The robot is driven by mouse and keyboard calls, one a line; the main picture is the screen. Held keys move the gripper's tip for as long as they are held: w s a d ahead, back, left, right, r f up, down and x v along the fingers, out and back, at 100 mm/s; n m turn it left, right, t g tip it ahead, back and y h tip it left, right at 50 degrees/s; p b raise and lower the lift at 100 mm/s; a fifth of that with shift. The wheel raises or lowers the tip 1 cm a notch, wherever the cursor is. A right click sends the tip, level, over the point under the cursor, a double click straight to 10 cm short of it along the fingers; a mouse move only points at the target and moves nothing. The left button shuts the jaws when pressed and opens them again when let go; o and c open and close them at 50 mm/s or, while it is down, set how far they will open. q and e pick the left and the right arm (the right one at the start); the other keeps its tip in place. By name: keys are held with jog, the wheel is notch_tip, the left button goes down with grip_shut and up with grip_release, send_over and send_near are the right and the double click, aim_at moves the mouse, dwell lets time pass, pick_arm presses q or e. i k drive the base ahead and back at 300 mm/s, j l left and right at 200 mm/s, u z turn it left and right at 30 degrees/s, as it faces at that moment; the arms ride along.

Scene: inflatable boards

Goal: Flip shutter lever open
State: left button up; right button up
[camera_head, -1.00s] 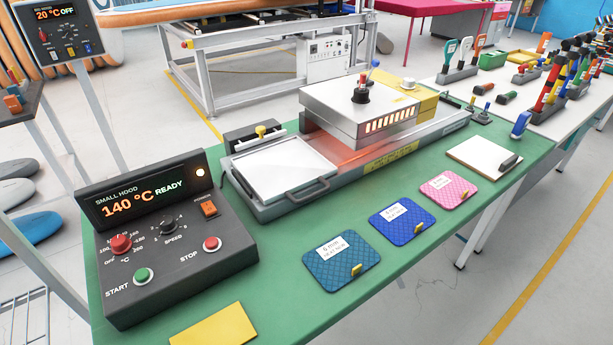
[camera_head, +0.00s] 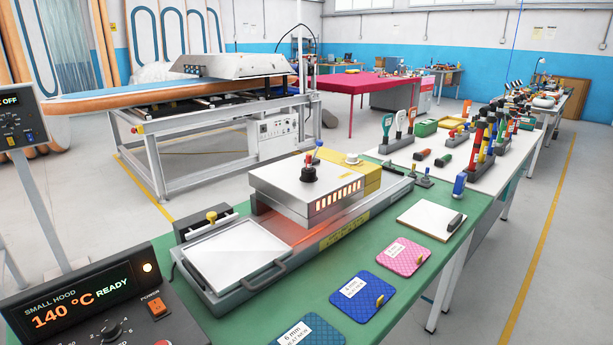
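A small heating hood (camera_head: 275,182) with a grey metal top stands over a long grey rail base (camera_head: 235,298) on the green table. On its top is a black round mount (camera_head: 309,174) with a red knob. A thin lever with a blue tip (camera_head: 318,145) leans up beside it. I cannot tell for sure whether this is the shutter lever or how it is set. An orange glow (camera_head: 312,230) shows under the hood's front. A white sliding tray (camera_head: 235,253) lies at the left, outside the hood. Neither of my grippers is in view.
The control box (camera_head: 85,295) reads "SMALL HOOD 140 °C READY". Blue and pink sample mats (camera_head: 362,295) and a clipboard (camera_head: 430,221) lie along the table's front. Tool racks (camera_head: 485,150) stand on the white table behind. A large press frame (camera_head: 200,140) stands at the back left.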

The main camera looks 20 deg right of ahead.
aim_at(319, 143)
jog(key=i+l+u, duration=0.1)
jog(key=l, duration=0.35)
jog(key=i+l+u, duration=0.15)
jog(key=l, duration=0.35)
jog(key=i+l+u, duration=0.1)
jog(key=l, duration=0.35)
jog(key=i+l+u, duration=0.1)
jog(key=l, duration=0.4)
